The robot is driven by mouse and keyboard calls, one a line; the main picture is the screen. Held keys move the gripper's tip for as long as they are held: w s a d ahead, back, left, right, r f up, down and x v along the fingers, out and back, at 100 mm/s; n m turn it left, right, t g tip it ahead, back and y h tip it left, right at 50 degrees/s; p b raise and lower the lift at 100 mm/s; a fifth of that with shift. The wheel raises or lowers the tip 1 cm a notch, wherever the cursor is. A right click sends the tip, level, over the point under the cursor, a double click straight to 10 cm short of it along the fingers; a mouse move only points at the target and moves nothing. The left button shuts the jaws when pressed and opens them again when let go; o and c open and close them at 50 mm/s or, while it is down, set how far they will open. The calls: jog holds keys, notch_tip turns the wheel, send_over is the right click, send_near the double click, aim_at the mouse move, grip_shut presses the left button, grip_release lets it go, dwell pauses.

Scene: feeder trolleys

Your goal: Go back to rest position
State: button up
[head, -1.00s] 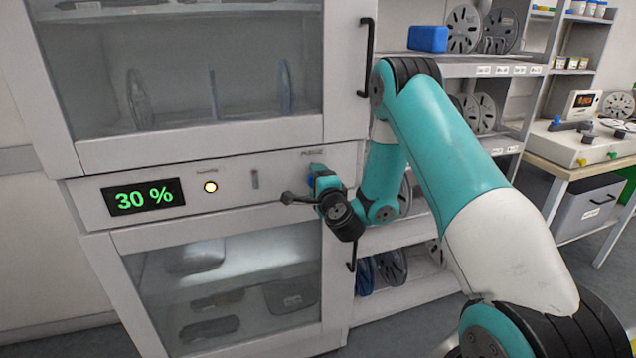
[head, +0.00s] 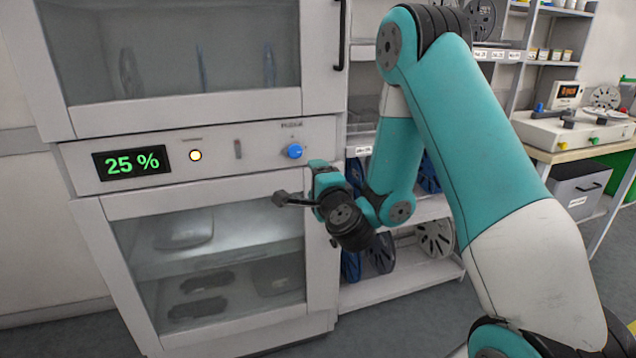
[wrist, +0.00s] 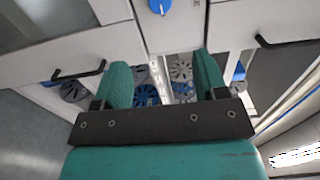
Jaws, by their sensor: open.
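My teal and white arm reaches in from the right and is bent at the elbow.
The cabinet's upper door has a black handle (head: 340,36). The lower glass door (head: 215,260) is shut over dark items. Shelves with reels (head: 436,238) stand right of the cabinet. A bench (head: 560,155) with a device is at the far right. Grey floor shows below.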

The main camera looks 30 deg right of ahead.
jog(key=shift+s, duration=0.15)
dwell(0.3)
jog(key=s+a+r+n+g+y+p, duration=0.1)
jog(key=s+a+r+n+g+y, duration=0.2)
jog(key=a+n, duration=0.35)
jog(key=s+a+r+n+g+y+p, duration=0.1)
jog(key=s+a+r+n+g+y, duration=0.15)
jog(key=a+n+y, duration=0.45)
jog(key=s+a+r+n+g+y+p, duration=0.1)
jog(key=s+a+r+n+g+y, duration=0.2)
jog(key=a, duration=0.5)
jog(key=s+r+n+g+h+p, duration=0.1)
jog(key=s+n+g, duration=0.3)
jog(key=s, duration=0.6)
jog(key=s+d+r+n+g+h+p, duration=0.1)
jog(key=s+n+g, duration=0.4)
jog(key=s, duration=0.6)
jog(key=shift+s+r+n+h+p, duration=0.3)
jog(key=shift+r+n+h+p, duration=0.15)
jog(key=shift+n+h, duration=0.8)
